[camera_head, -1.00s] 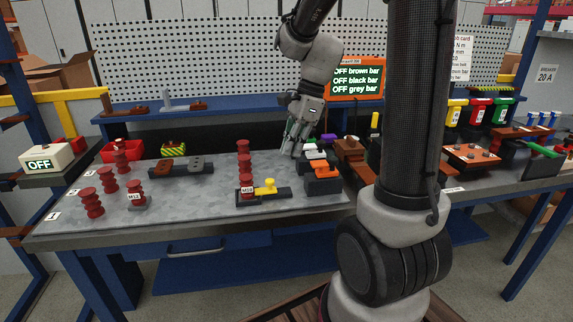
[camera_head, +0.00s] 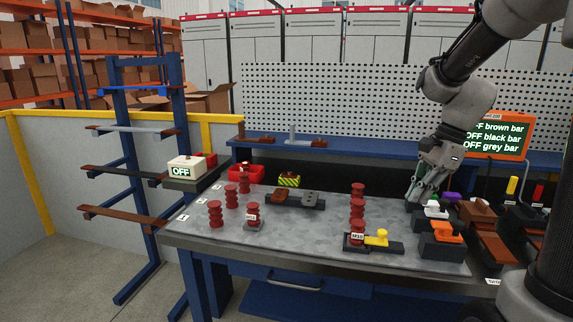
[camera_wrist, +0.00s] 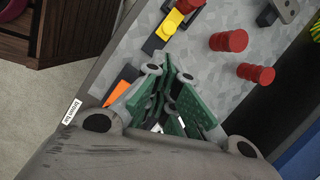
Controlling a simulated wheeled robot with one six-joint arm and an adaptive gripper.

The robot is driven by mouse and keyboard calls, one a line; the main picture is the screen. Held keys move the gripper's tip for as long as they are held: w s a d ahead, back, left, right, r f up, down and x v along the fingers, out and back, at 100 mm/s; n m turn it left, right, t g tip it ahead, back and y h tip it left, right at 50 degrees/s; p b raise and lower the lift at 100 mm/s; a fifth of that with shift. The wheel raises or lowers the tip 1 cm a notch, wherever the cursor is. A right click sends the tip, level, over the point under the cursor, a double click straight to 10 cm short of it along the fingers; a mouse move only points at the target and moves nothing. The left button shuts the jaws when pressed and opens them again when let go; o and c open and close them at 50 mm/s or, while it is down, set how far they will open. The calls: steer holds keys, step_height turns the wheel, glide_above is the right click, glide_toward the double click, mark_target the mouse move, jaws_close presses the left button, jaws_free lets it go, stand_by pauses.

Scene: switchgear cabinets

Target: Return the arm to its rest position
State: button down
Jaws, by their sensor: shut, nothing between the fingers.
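My gripper (camera_head: 421,196) hangs fingers-down over the right part of the grey workbench (camera_head: 300,242), behind the orange-topped and white-topped blocks. Its fingers are shut and hold nothing. In the wrist view my gripper (camera_wrist: 166,100) shows green finger pads close together, with the bench top below. The arm comes down from the upper right in the head view. It partly covers the screen (camera_head: 497,136) that lists OFF brown bar, black bar and grey bar. Whether the fingertips touch anything beneath is hard to tell.
Close to the gripper are an orange-topped block (camera_head: 441,240) and brown blocks (camera_head: 487,236). Stacked red insulators (camera_head: 357,203) and a yellow-handled part (camera_head: 378,238) stand to the left. A rack of bars (camera_head: 130,170) and an OFF box (camera_head: 186,168) lie farther left.

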steer(key=s+r+n+t+h, duration=0.1)
steer(key=s+r+n, duration=0.1)
steer(key=s+n, duration=0.6)
steer(key=s+d+r+n+t+h, duration=0.1)
steer(key=s+r+n+t+h, duration=0.1)
steer(key=s+n, duration=0.7)
steer(key=shift+r+t, duration=0.3)
steer(key=shift+r, duration=0.15)
